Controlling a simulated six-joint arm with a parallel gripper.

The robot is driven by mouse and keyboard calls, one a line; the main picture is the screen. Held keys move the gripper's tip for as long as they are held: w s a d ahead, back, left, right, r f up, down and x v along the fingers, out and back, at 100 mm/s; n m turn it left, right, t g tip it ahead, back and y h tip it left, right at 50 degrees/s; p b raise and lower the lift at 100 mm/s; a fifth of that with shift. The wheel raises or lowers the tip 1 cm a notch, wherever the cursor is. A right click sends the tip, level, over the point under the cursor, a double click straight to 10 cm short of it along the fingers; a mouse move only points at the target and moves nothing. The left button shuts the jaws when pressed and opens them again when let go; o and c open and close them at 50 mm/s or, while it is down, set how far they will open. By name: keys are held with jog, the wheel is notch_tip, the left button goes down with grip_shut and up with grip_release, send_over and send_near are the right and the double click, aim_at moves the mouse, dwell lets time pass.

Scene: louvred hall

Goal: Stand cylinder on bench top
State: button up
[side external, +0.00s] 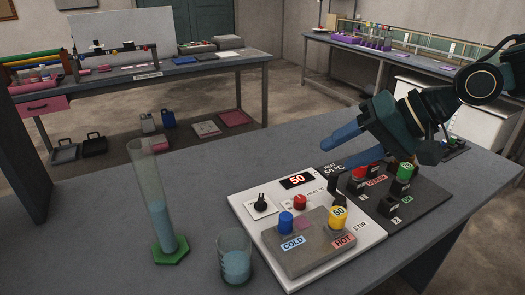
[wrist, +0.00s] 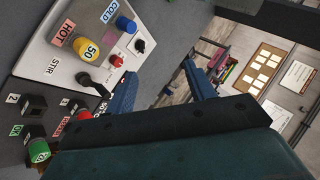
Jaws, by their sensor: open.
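A tall clear graduated cylinder (side external: 158,205) with a green hexagonal foot stands upright on the grey bench top (side external: 200,170), at the left in the side view. It holds some bluish liquid low down. The cylinder does not show in the wrist view. My gripper (side external: 345,150) is open and empty, its two blue fingers pointing left above the back of the control panel, well to the right of the cylinder. The blue fingers also show in the wrist view (wrist: 160,85), apart, with nothing between them.
A beaker (side external: 235,256) of bluish liquid stands just right of the cylinder. A white hotplate panel (side external: 262,222) with knobs and COLD and HOT labels lies under my gripper, beside a dark button panel (side external: 385,208). The bench behind the cylinder is clear.

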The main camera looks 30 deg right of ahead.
jog(key=s+d+f+n+g+h, duration=0.1)
jog(key=s+d+n+h, duration=0.3)
jog(key=s+d, duration=1.1)
jog(key=s+h, duration=0.2)
jog(key=shift+s+d+n, duration=0.3)
jog(key=shift+s+n, duration=0.1)
